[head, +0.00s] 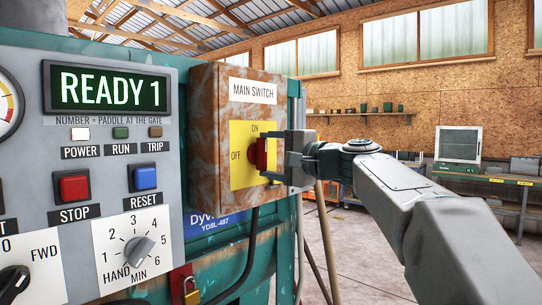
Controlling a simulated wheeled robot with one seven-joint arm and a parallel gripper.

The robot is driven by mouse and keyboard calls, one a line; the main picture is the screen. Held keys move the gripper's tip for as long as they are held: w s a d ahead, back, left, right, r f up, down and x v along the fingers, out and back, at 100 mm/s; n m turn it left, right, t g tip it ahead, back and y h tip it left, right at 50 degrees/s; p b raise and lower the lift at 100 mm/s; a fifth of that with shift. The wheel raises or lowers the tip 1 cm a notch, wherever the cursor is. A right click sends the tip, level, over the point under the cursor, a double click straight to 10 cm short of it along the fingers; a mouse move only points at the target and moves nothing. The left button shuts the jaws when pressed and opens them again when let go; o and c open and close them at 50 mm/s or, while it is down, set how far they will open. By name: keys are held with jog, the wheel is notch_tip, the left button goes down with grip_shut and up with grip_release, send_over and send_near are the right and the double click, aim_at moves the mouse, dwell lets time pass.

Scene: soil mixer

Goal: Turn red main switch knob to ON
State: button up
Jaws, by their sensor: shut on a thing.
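The red main switch knob (260,154) sits on a yellow plate (239,173) marked ON at the top and OFF at the left. The plate is on the front of a rusty box (206,110) labelled MAIN SWITCH. My gripper (271,155) reaches in from the right and is shut on the knob, one finger above and one below. The fingers hide part of the knob, so I cannot tell exactly where it points. The display (107,87) on the grey panel at left reads READY 1.
The grey panel holds a red STOP button (75,187), a blue RESET button (145,177) and a numbered dial (138,251). A padlock (191,291) and a black cable (244,262) hang below the switch box. Open floor lies to the right, with a bench (500,190) behind.

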jog(key=o, duration=1)
jog(key=b+v, duration=0.2)
jog(key=v, duration=1.2)
jog(key=shift+w, duration=0.1)
